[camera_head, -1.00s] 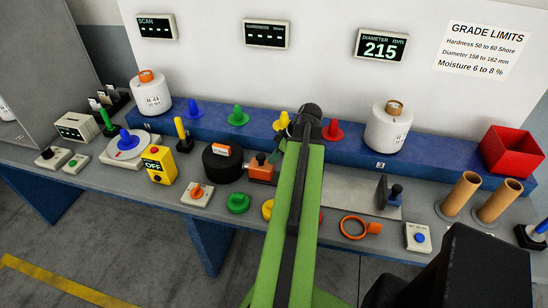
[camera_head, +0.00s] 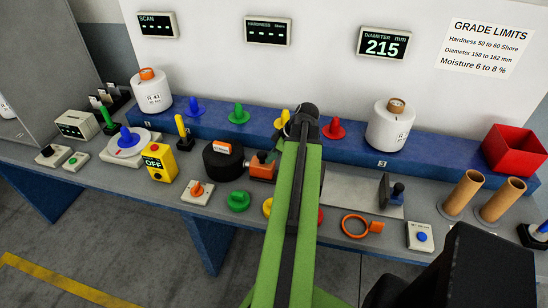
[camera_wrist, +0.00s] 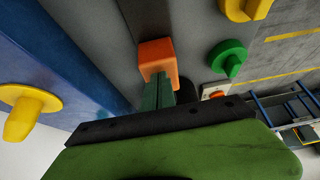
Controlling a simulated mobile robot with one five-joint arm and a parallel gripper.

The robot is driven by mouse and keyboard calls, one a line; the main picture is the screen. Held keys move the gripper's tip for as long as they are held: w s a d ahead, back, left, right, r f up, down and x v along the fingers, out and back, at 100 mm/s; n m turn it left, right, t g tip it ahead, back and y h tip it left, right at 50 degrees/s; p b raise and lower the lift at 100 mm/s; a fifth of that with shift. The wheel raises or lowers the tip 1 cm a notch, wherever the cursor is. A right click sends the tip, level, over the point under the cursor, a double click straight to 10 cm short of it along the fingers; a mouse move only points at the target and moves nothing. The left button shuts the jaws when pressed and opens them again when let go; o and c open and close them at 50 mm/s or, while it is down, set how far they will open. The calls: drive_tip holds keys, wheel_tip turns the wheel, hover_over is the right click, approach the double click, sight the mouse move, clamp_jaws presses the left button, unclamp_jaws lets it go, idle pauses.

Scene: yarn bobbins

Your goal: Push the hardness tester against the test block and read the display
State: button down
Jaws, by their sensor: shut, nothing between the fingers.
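The hardness tester is an orange block (camera_head: 262,171) with a dark knob, lying on the bench left of my green arm. It also shows in the wrist view (camera_wrist: 157,54). The test block, a black round puck (camera_head: 222,163) with an orange label, stands just left of it; a small gap seems to lie between them. My gripper (camera_wrist: 160,82) is shut and empty, its dark green fingers reaching to the orange block; I cannot tell whether they touch it. The arm mostly hides it in the head view. The hardness display (camera_head: 267,31) shows only dashes.
The diameter display (camera_head: 384,44) reads 215. White bobbins (camera_head: 391,126) and coloured cones (camera_head: 238,114) stand on the blue ledge. A yellow switch box (camera_head: 158,162), a green knob (camera_head: 238,201) and an orange ring (camera_head: 357,226) lie around. A red bin (camera_head: 513,150) is at right.

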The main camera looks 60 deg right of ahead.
idle(0.7)
drive_tip(key=shift+s+d, duration=0.2)
drive_tip(key=shift+s, duration=0.5)
drive_tip(key=shift+s+d, duration=0.2)
drive_tip(key=shift+s, duration=0.45)
wheel_tip(320, 180, up, 8)
drive_tip(key=p, duration=0.8)
drive_tip(key=shift+w, duration=0.1)
